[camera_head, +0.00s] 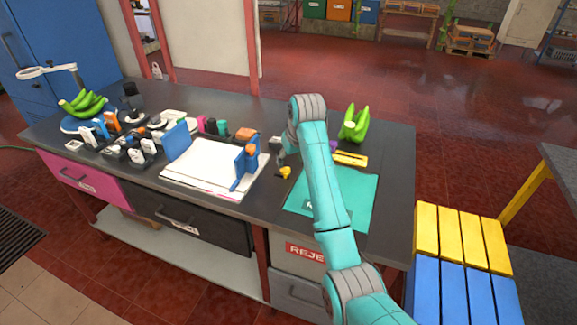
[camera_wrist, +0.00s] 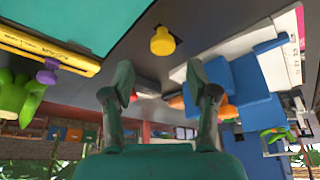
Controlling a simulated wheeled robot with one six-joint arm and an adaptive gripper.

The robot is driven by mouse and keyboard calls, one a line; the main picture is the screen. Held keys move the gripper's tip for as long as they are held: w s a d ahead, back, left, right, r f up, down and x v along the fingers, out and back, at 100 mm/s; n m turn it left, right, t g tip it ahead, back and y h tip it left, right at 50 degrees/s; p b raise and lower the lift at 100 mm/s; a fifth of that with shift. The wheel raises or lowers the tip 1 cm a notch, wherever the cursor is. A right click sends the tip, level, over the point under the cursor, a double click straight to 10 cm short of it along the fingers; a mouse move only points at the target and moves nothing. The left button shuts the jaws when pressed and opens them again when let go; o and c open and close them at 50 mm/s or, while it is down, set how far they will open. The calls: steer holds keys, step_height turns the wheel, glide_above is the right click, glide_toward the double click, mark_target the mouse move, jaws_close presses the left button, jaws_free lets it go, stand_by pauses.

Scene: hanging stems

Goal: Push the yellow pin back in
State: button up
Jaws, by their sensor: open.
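The yellow pin (camera_head: 285,172) is a small knob-like piece on the dark bench top, between the white board and the teal mat. It also shows in the wrist view (camera_wrist: 162,41), beyond my fingertips and roughly centred between them. My gripper (camera_wrist: 160,84) is open and empty, with its two dark fingers apart. In the head view my gripper (camera_head: 279,152) is small, partly behind my arm, just behind the pin. I see no contact between them. Whether the pin sits in a hole cannot be told.
Left of the pin is a white board (camera_head: 205,183) with upright blue plates (camera_head: 178,141) and an orange block. More clutter stands at the bench's left end.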

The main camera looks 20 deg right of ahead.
steer(key=v, duration=0.5)
steer(key=shift+s+r, duration=0.15)
steer(key=shift+r, duration=0.15)
